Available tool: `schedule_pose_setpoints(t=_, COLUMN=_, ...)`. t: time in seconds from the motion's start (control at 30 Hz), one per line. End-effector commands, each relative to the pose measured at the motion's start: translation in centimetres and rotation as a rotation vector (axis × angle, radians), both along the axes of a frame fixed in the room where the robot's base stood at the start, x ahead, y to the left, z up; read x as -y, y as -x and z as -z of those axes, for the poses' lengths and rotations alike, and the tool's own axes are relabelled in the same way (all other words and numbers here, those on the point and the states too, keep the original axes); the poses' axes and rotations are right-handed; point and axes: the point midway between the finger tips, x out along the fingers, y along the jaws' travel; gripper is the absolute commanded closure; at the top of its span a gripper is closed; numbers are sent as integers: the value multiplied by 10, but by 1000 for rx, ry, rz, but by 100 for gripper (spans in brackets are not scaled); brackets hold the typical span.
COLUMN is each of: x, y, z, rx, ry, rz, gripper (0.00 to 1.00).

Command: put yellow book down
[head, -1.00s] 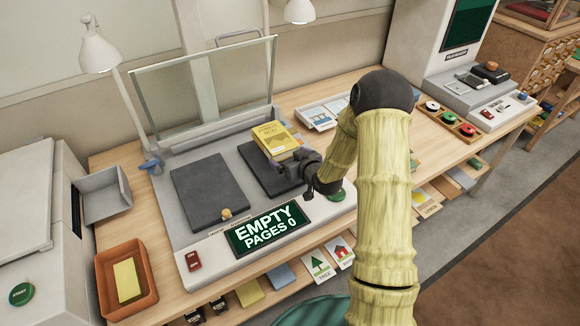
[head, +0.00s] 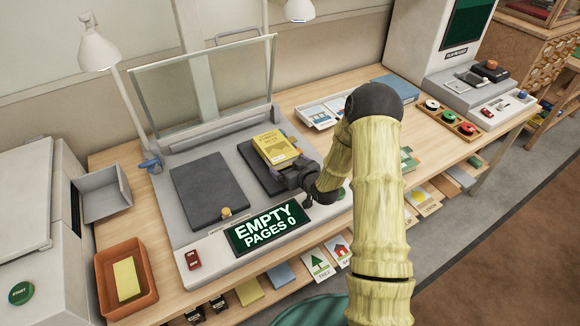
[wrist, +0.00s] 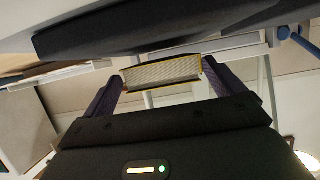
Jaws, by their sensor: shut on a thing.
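The yellow book (head: 276,148) is at the right dark pad (head: 247,158) of the scanner in the head view. My gripper (head: 292,176) is shut on the book's near end. In the wrist view the book (wrist: 162,73) sits between the two fingers of my gripper (wrist: 160,82), its page edges facing the camera. A dark pad (wrist: 150,30) lies close to the book there. I cannot tell whether the book touches the pad.
The left dark pad (head: 208,190) is bare. The raised glass cover (head: 200,90) stands behind the pads. The "EMPTY PAGES 0" display (head: 267,226) is in front. An orange tray (head: 106,275) with a yellow item stands at the left, and a blue book (head: 397,88) lies at the right back.

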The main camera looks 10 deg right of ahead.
Motion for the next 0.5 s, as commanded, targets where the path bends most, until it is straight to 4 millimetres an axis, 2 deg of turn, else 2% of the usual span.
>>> schedule_pose_setpoints(t=0.4, x=0, y=0, z=9, rx=-1, ry=0, rz=-1, gripper=46)
schedule_pose_setpoints(t=0.43, x=0, y=1, z=11, rx=-5, ry=0, rz=-1, gripper=2)
schedule_pose_setpoints(t=0.5, x=0, y=2, z=12, rx=-7, ry=0, rz=0, gripper=0)
